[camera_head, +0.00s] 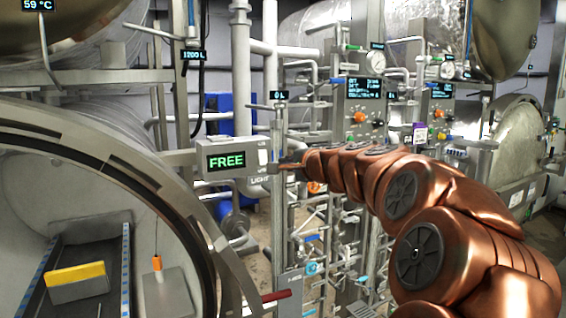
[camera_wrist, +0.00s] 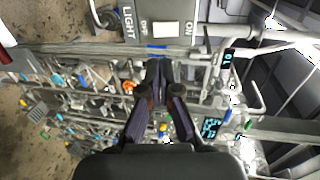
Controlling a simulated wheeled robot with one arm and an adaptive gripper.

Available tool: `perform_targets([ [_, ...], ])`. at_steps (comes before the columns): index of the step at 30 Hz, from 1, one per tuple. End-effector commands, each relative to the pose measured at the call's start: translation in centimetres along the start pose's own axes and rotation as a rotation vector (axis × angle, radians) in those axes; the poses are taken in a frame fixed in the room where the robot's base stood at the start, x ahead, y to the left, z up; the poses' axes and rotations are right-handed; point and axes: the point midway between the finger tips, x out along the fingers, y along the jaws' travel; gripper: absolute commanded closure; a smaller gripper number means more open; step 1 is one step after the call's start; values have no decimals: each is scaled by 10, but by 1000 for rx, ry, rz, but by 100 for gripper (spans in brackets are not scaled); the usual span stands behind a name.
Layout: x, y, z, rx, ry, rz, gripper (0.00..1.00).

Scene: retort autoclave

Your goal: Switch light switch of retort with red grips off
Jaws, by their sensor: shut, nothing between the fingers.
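The light switch (camera_head: 262,157) is a small white rocker on the right side of a grey box (camera_head: 200,172) with a green "FREE" display, above the word "LIGHT". In the wrist view the switch (camera_wrist: 161,30) sits between "OFF" on its left and "ON" on its right. I cannot tell which way it is set. My gripper (camera_head: 284,165) is just right of the box. Its shut, empty fingertips (camera_wrist: 159,66) point at the switch panel, below the rocker in the wrist view; contact cannot be told. A red grip (camera_head: 276,296) shows below the box.
The open retort (camera_head: 195,215) at the left holds a tray with a yellow-topped block (camera_head: 78,278). Pipes and valves crowd the space behind my arm. Another control panel (camera_head: 365,100) with a screen and orange knobs stands farther back. A thin vertical pole (camera_head: 277,220) stands beside the box.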

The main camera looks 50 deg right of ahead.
Motion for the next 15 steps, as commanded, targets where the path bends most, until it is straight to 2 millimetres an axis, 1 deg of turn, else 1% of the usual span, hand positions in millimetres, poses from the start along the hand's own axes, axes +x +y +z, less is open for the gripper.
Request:
perform_targets([
  [1, 8, -1, 1, 1, -1, 2, 100],
  [6, 35, 0, 0, 1, -2, 3, 100],
  [15, 78, 1, -1, 2, 1, 5, 100],
])
